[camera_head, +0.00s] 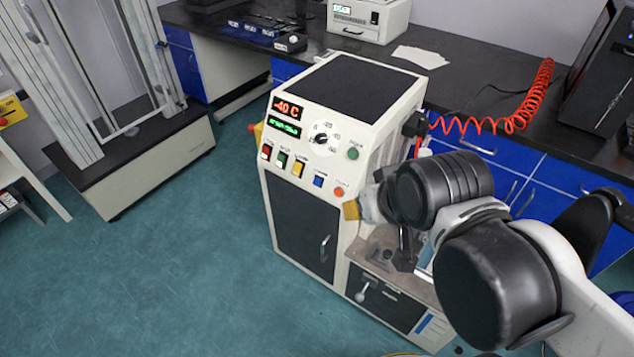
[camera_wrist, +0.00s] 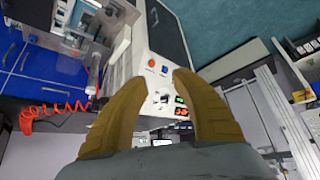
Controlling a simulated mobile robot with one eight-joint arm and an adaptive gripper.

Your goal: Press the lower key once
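The cream machine (camera_head: 345,125) has a front panel with a red key (camera_head: 266,152), a green key (camera_head: 282,160), a yellow key (camera_head: 298,168) and a blue key (camera_head: 318,181). A round orange button (camera_head: 339,192) and a round green button (camera_head: 353,153) are further right. The labels are too small to read, so I cannot tell which is the lower key. My gripper (camera_head: 352,210) is beside the panel's right edge, close to the orange button. In the wrist view my gripper (camera_wrist: 160,78) has its fingers apart, with nothing between them; the orange button (camera_wrist: 152,63) and blue key (camera_wrist: 164,70) show beyond.
The panel carries a red and green display (camera_head: 286,117) and a dial (camera_head: 322,138). A red coiled hose (camera_head: 500,124) hangs at the right. A worktop (camera_head: 470,85) runs behind; a tall framed machine (camera_head: 110,90) stands left. The floor (camera_head: 170,270) in front is clear.

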